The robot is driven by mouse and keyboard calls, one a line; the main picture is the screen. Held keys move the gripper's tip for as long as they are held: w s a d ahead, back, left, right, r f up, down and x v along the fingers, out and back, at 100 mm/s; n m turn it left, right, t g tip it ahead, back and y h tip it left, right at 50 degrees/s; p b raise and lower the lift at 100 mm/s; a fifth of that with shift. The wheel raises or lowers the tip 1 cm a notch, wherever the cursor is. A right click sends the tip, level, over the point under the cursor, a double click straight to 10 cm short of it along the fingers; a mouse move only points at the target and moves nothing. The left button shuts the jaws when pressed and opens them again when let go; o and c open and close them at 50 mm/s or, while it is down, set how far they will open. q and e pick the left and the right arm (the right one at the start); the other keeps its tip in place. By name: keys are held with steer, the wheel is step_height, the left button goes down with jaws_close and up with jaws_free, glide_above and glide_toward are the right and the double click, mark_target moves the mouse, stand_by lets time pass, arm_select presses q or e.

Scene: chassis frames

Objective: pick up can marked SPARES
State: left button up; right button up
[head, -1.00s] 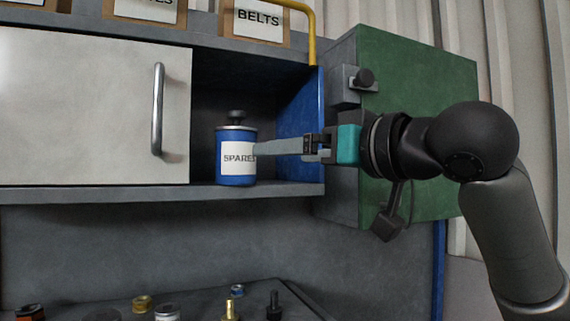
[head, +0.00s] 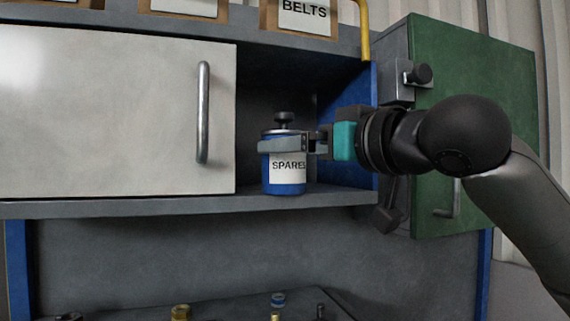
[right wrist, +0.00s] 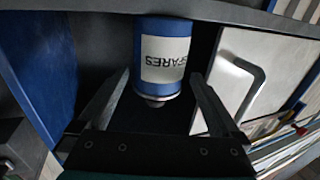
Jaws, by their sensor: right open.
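The blue can (head: 284,183) with a white SPARES label and a dark knobbed lid stands upright on the cabinet shelf, in the open bay. My right gripper (head: 272,146) reaches in from the right. One finger passes across the front of the can just above the label; the other finger is hidden behind the can. In the right wrist view the can (right wrist: 161,28) appears upside down between the two spread fingers of the gripper (right wrist: 161,82), with a gap visible on each side. The gripper is open. My left gripper is not in view.
A white door panel (head: 110,115) with a bar handle (head: 203,113) is left of the bay. A blue side wall (head: 358,105) and a green door (head: 470,120) are on the right. The BELTS box (head: 305,18) sits above. Several small items stand on the surface below.

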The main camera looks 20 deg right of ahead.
steer(key=p+x, duration=0.2)
steer(key=x, duration=0.5)
steer(key=shift+w, duration=0.15)
steer(key=shift+d, duration=0.1)
steer(key=shift+c, duration=0.2)
jaws_close()
steer(key=shift+r, duration=0.1)
stand_by(0.5)
